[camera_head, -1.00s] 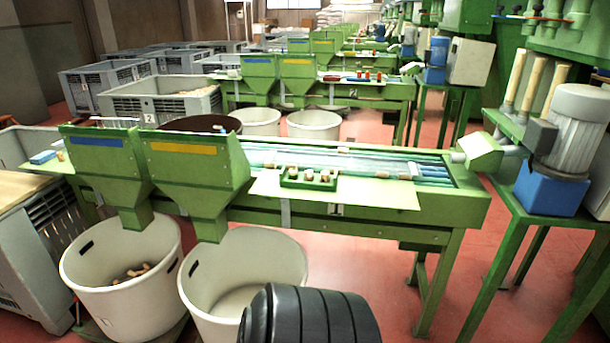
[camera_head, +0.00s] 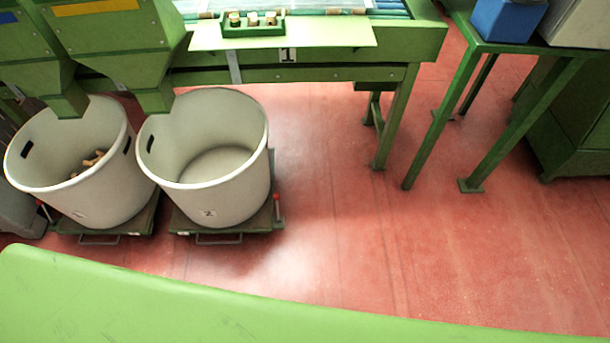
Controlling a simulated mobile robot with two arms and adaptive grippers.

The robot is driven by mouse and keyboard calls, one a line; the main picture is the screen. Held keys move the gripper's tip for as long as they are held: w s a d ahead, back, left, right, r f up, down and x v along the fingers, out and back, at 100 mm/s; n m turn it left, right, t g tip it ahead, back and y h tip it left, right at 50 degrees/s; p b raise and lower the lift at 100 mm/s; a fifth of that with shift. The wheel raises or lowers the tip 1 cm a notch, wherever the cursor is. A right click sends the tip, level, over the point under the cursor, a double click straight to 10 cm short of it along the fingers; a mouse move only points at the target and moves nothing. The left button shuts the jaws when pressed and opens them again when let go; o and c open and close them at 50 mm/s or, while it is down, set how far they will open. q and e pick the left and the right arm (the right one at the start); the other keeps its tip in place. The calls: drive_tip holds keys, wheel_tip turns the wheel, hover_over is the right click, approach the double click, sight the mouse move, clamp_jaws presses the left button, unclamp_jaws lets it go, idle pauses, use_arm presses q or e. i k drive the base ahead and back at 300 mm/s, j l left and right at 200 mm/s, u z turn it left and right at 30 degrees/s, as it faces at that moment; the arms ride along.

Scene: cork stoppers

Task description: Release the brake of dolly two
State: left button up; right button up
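Dolly two (camera_head: 232,239) is a low dark green platform with a front handle, on the red floor. A white bin labelled 2 (camera_head: 203,150) stands on it and looks empty. A small lever with a red top (camera_head: 277,199) stands upright at the dolly's right side; it looks like the brake. Another dolly (camera_head: 100,238) stands to the left under a bin (camera_head: 72,165) with some corks in it. A red-tipped lever (camera_head: 40,204) shows at its left side. Neither of my grippers is in view.
A green sorting table marked 1 (camera_head: 340,75) with chutes stands behind the bins. A green machine stand (camera_head: 470,110) is at the right. A large green surface (camera_head: 150,310) crosses the bottom. Red floor (camera_head: 360,240) right of dolly two is clear.

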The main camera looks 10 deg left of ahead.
sight(276, 196)
drive_tip(key=u, duration=0.6)
drive_tip(key=i+l+u, duration=0.1)
drive_tip(key=i+l, duration=0.3)
drive_tip(key=l, duration=0.2)
drive_tip(key=i+l+u, duration=0.15)
drive_tip(key=l, duration=0.2)
drive_tip(key=i+l+u, duration=0.1)
drive_tip(key=i+l, duration=0.15)
drive_tip(key=i+l+u, duration=0.1)
drive_tip(key=l, duration=0.3)
drive_tip(key=i, duration=0.05)
